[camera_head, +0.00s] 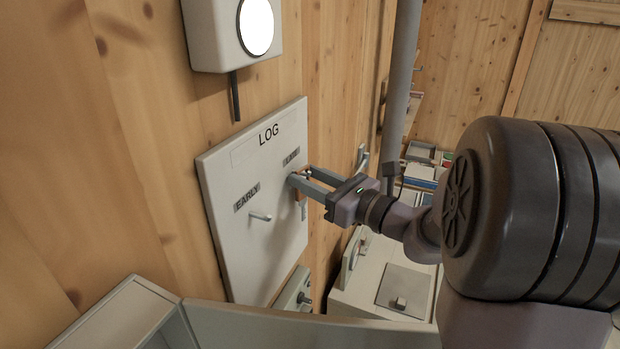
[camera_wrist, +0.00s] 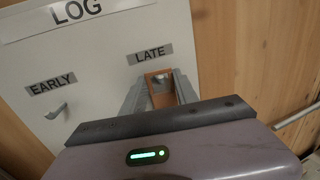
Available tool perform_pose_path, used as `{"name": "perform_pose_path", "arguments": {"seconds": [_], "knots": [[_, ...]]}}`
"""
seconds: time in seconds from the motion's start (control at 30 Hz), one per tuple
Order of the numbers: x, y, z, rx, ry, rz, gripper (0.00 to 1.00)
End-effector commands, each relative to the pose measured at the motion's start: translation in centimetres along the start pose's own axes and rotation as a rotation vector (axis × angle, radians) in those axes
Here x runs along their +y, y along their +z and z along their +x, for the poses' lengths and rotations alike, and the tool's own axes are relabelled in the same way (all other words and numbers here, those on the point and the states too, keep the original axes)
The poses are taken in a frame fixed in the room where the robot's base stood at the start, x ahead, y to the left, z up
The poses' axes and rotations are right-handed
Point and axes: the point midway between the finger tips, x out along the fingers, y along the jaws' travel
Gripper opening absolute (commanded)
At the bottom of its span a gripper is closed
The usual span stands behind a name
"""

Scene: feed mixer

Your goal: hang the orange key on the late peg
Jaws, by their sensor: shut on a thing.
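The white LOG board (camera_head: 240,175) is on the wooden wall, with an EARLY label and a LATE label. The early peg (camera_head: 260,217) is bare; it also shows in the wrist view (camera_wrist: 56,111). My gripper (camera_head: 303,178) is at the board just below the LATE label, its fingers shut on the orange key (camera_wrist: 152,72). The orange part shows between the two fingers in the wrist view, directly under the LATE label (camera_wrist: 150,53). The late peg is mostly hidden by the fingers and key, so I cannot tell whether the key is around it.
A grey box with a round white face (camera_head: 225,35) is on the wall above the board. A grey vertical pipe (camera_head: 400,90) stands behind my arm. Light grey panels (camera_head: 290,325) lie below, and a cabinet top (camera_head: 385,285) with a square lid is at lower right.

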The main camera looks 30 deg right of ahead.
Motion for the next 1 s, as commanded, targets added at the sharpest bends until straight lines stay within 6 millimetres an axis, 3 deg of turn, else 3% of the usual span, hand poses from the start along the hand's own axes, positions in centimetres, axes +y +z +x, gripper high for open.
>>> {"name": "perform_pose_path", "arguments": {"seconds": [0.13,0.17,0.3,0.77,0.87,1.0], "knots": [[0.0,0.0,0.0,0.0,0.0,0.0,0.0],[0.0,0.0,0.0,0.0,0.0,0.0,0.38],[0.0,0.0,0.0,0.0,0.0,0.0,0.61],[0.0,0.0,-0.3,0.0,-0.001,-0.001,0.61],[-0.1,-0.1,-1.5,-0.001,-0.003,-0.002,0.61],[-0.2,-0.3,-5.4,-0.001,-0.008,-0.002,0.61]]}}
